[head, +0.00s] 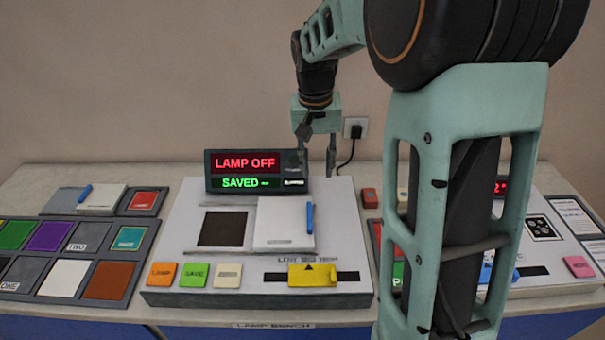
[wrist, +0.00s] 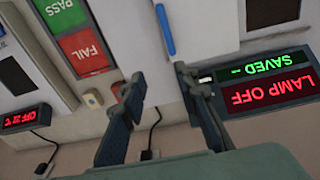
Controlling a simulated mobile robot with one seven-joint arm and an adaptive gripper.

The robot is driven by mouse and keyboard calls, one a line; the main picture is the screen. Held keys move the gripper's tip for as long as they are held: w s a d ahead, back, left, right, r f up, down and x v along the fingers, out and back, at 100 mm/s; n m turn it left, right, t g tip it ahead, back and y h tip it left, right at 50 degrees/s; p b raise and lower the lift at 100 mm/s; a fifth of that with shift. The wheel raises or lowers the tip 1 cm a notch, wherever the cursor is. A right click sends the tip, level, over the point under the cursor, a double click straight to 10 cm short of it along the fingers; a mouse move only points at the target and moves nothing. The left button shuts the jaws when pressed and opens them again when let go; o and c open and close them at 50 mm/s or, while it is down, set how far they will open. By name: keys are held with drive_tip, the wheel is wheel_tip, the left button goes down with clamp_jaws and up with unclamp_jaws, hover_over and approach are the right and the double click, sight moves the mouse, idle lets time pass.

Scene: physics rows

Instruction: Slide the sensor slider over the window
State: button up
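On the white console (head: 185,255), a dark square window (head: 222,229) lies uncovered. Directly right of it is a white sliding plate (head: 284,224) with an upright blue handle (head: 309,218) on its right edge; I take this as the sensor slider. The blue handle also shows at the top of the wrist view (wrist: 165,30), beside the white plate (wrist: 207,25). My gripper (head: 317,170) points down behind the console, right of the display, with fingers apart and empty. In the wrist view the open fingers (wrist: 158,80) stand apart from the handle.
The display (head: 248,170) reads LAMP OFF and SAVED. A yellow slider (head: 312,275) sits on a dark track in front. Orange, green and cream buttons (head: 195,274) are at front left. Color tiles (head: 48,236) lie left. Another console (head: 540,265) stands right, partly behind my arm.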

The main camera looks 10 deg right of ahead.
sight(310, 215)
drive_tip(key=shift+g+y, duration=0.4)
drive_tip(key=f, duration=0.4)
drive_tip(key=s+a+f, duration=0.1)
drive_tip(key=f, duration=0.4)
drive_tip(key=a+f, duration=0.1)
drive_tip(key=f, duration=0.3)
drive_tip(key=shift+s+f, duration=0.15)
drive_tip(key=shift+s, duration=0.25)
clamp_jaws()
